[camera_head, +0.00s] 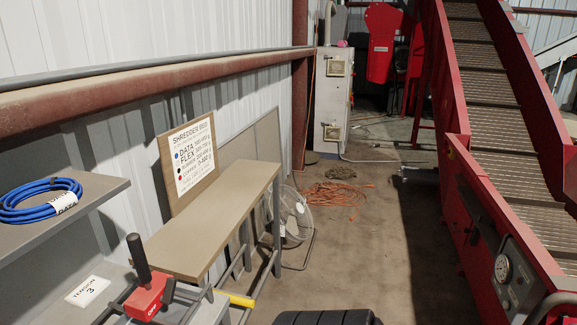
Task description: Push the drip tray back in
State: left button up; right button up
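I cannot make out a drip tray in the head view. Neither of my grippers shows in this frame. The red inclined conveyor machine (470,190) stands on the right, with a round gauge (503,268) on its side panel. The lower part of the machine is cut off by the bottom edge of the picture.
A wooden bench (215,225) with a sign board (192,155) stands along the left wall. A blue cable coil (38,198) lies on a grey shelf. A fan (292,215) and orange cable (335,194) are on the floor. The middle floor (360,260) is clear.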

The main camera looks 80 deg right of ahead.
aim_at(423, 176)
jog(key=l+z, duration=0.55)
jog(key=z, duration=0.15)
jog(key=i+l+z, duration=0.1)
jog(key=l+z, duration=0.15)
jog(key=z, duration=0.15)
jog(key=i+l+z, duration=0.25)
jog(key=l+z, duration=0.2)
jog(key=i+l+z, duration=0.35)
jog(key=z, duration=0.15)
jog(key=i+l+z, duration=0.55)
jog(key=i+z, duration=0.5)
jog(key=i, duration=1.75)
jog(key=i+z, duration=0.15)
jog(key=i, duration=0.3)
jog(key=i+j+z, duration=0.15)
jog(key=i, duration=0.3)
jog(key=i+j+z, duration=0.15)
jog(key=i, duration=0.3)
jog(key=i+j+z, duration=0.15)
jog(key=i, duration=0.35)
jog(key=i+j+z, duration=0.1)
jog(key=i, duration=0.4)
